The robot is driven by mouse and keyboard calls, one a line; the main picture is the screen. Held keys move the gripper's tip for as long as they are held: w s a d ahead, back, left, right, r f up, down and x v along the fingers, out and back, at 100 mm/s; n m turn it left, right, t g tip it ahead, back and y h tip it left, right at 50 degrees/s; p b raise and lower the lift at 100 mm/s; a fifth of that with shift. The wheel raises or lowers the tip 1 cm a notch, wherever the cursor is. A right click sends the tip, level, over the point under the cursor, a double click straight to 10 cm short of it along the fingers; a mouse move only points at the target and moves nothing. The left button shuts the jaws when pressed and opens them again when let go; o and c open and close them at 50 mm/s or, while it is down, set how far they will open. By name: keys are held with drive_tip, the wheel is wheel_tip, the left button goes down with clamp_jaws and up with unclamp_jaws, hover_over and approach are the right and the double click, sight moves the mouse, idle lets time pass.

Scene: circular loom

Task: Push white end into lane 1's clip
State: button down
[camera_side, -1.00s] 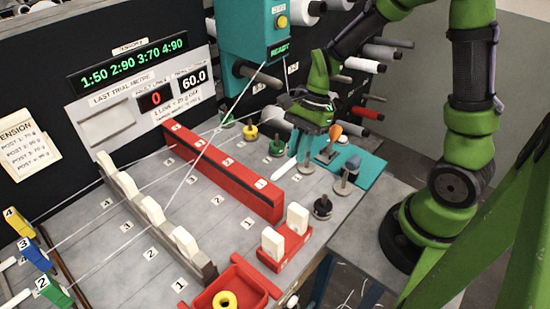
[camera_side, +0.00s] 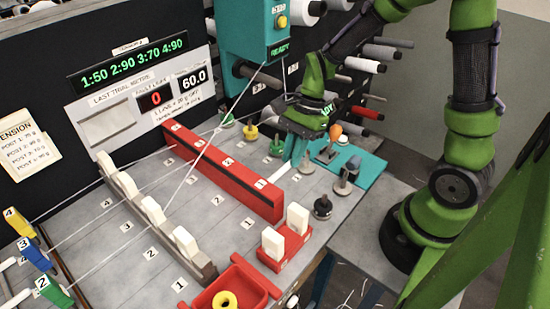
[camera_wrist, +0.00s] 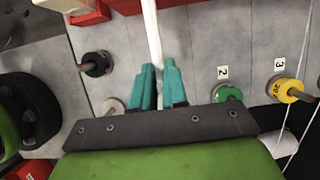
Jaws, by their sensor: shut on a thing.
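My gripper (camera_side: 296,152) is low over the bench, by the near right end of the long red bar (camera_side: 225,172). In the wrist view its teal fingertips (camera_wrist: 157,75) are closed around a slim white end (camera_wrist: 151,32). The white end also shows in the side view (camera_side: 279,173), pointing left and down toward the red bar. Its far tip leaves the wrist view at the top, so contact with the bar is unclear. The bar carries small pale marks along its top. Several white upright pieces (camera_side: 185,242) stand on a grey rail; I cannot tell which part is lane 1's clip.
A black post (camera_side: 322,207), a grey post (camera_side: 347,173), a green post (camera_wrist: 228,95) and a yellow post (camera_wrist: 288,90) stand around my gripper. A small red block (camera_side: 285,251) holds two white pieces. Taut white threads cross the left half.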

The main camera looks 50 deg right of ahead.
drive_tip(key=shift+a, duration=0.35)
drive_tip(key=shift+a, duration=0.75)
drive_tip(key=c, duration=1.1)
unclamp_jaws()
drive_tip(key=shift+r, duration=0.1)
drive_tip(key=v, duration=1.6)
drive_tip(key=shift+r, duration=0.35)
